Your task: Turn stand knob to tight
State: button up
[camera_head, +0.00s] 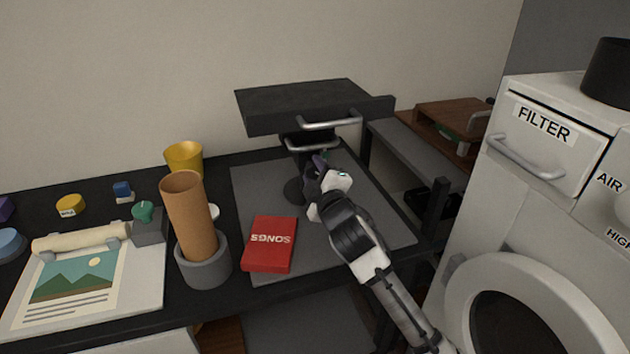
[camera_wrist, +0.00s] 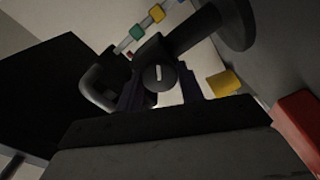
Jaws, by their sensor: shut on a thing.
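The stand (camera_head: 294,187) has a round base, a short dark post and a wide dark top. In the wrist view, its post (camera_wrist: 192,32) runs up to the right to a round base. The stand knob (camera_wrist: 158,78) is a dark round disc with a white line mark, close to upright in the picture. My gripper (camera_head: 316,178) reaches the stand from the right front. In the wrist view, my gripper (camera_wrist: 160,88) is shut on the knob, one finger on each side. My gripper hides the knob in the head view. No tight label is readable.
A red SONGS book (camera_head: 270,244) lies on the grey mat (camera_head: 345,249). Metal handles (camera_head: 330,122) stick out from the stand's top near my gripper. A holder with a brown tube (camera_head: 189,215) and a yellow cup (camera_head: 184,158) stand left. A white washer-like machine (camera_head: 530,210) stands right.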

jog(key=m+b, duration=0.1)
jog(key=m, duration=0.3)
jog(key=shift+a+f+m+b, duration=0.1)
jog(key=shift+m+b, duration=0.2)
jog(key=shift+b, duration=0.1)
jog(key=shift+m, duration=1.9)
jog(key=o, duration=1)
jog(key=b+v, duration=0.3)
jog(key=v, duration=1)
jog(key=shift+s+d+r, duration=0.2)
jog(key=shift+s+d, duration=0.05)
jog(key=shift+s, duration=0.1)
